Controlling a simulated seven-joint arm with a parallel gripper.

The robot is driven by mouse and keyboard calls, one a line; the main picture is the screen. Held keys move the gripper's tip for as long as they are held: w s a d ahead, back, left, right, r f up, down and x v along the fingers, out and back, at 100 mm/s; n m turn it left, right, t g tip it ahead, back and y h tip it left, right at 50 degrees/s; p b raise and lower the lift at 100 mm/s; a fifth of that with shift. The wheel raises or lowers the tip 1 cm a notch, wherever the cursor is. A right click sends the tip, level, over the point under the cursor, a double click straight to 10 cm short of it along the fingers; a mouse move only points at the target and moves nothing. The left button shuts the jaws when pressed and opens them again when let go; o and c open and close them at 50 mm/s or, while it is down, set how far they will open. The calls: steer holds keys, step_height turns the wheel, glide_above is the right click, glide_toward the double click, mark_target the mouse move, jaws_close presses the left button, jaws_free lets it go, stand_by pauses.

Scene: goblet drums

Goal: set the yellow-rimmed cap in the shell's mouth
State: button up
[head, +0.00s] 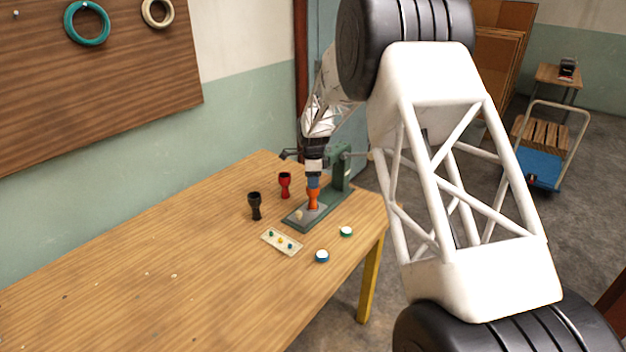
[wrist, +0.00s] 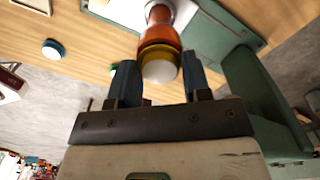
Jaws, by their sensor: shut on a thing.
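The orange shell (head: 313,202) stands upright on the grey pad of a green fixture. In the wrist view the shell (wrist: 163,17) runs away from the camera, its near end behind the cap. The yellow-rimmed cap (wrist: 160,66) has a pale face and sits between my two blue fingers, in line with the shell's mouth. My gripper (wrist: 160,75) is shut on the cap. The cap looks to be at the mouth, but I cannot tell whether it touches or is fully seated. In the head view my gripper (head: 313,182) is directly above the shell and hides the cap.
The green fixture's upright (head: 342,167) stands close behind my gripper. A red goblet (head: 285,185) and a black goblet (head: 254,206) stand to the left. A card with coloured dots (head: 282,242), a blue-rimmed cap (head: 321,256) and a green-rimmed cap (head: 346,231) lie in front.

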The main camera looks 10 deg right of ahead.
steer(key=shift+f, duration=0.1)
stand_by(0.4)
steer(key=o, duration=1.3)
steer(key=shift+o, duration=0.2)
steer(key=shift+r, duration=0.2)
steer(key=shift+r, duration=2.8)
steer(key=shift+s+r, duration=0.1)
